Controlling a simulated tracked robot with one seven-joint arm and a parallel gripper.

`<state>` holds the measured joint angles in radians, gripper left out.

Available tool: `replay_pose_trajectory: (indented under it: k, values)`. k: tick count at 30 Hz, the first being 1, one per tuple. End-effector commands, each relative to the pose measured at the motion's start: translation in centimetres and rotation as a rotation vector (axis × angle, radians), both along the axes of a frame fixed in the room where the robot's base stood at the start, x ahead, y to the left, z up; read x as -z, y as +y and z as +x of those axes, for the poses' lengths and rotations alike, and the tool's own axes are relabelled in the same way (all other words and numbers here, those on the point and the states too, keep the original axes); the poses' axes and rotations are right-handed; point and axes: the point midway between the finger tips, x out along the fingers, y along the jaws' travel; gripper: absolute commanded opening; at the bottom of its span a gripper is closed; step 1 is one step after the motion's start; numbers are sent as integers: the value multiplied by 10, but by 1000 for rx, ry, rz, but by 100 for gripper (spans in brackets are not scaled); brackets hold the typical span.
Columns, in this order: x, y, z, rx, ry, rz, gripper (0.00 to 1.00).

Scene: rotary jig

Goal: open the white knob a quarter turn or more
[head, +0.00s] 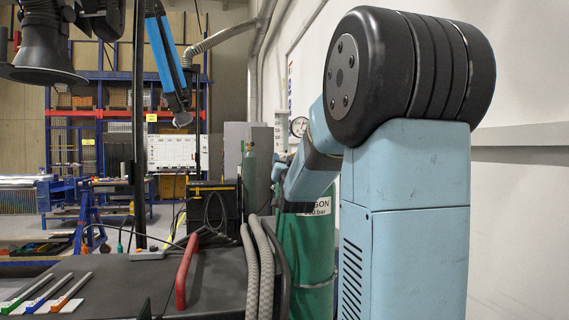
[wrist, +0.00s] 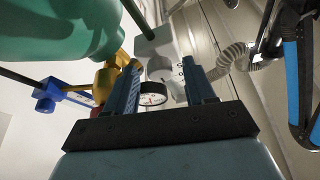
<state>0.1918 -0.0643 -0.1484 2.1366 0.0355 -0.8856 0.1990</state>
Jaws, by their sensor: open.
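My gripper (wrist: 160,66) is open in the wrist view, with its two dark blue fingers well apart. A pale, roundish shape (wrist: 159,70) shows between the fingertips; I cannot tell whether it is the white knob or whether a finger touches it. A round gauge with a white face (wrist: 152,98) lies between the fingers, lower in the picture. A brass valve fitting (wrist: 105,80) is just left of the left finger. In the head view my arm reaches away towards the green gas cylinder (head: 313,250), and no white knob can be made out there.
The green cylinder (wrist: 60,30) fills the upper left of the wrist view. A blue clamp (wrist: 47,95) is at the left. A corrugated hose (wrist: 237,55) is at the right. A dark bench with a red handle (head: 187,270) and grey hoses (head: 258,265) stands left of my arm.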

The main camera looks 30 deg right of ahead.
Motion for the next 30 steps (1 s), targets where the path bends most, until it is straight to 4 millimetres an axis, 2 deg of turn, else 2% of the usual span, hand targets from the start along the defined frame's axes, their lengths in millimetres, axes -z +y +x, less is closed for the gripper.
replay_pose_trajectory:
  k: [8,25,30]
  values:
    - [0,0,1,0,0,0,54]
    - [0,1,1,-1,1,1,0]
    - [0,1,1,-1,2,-5,0]
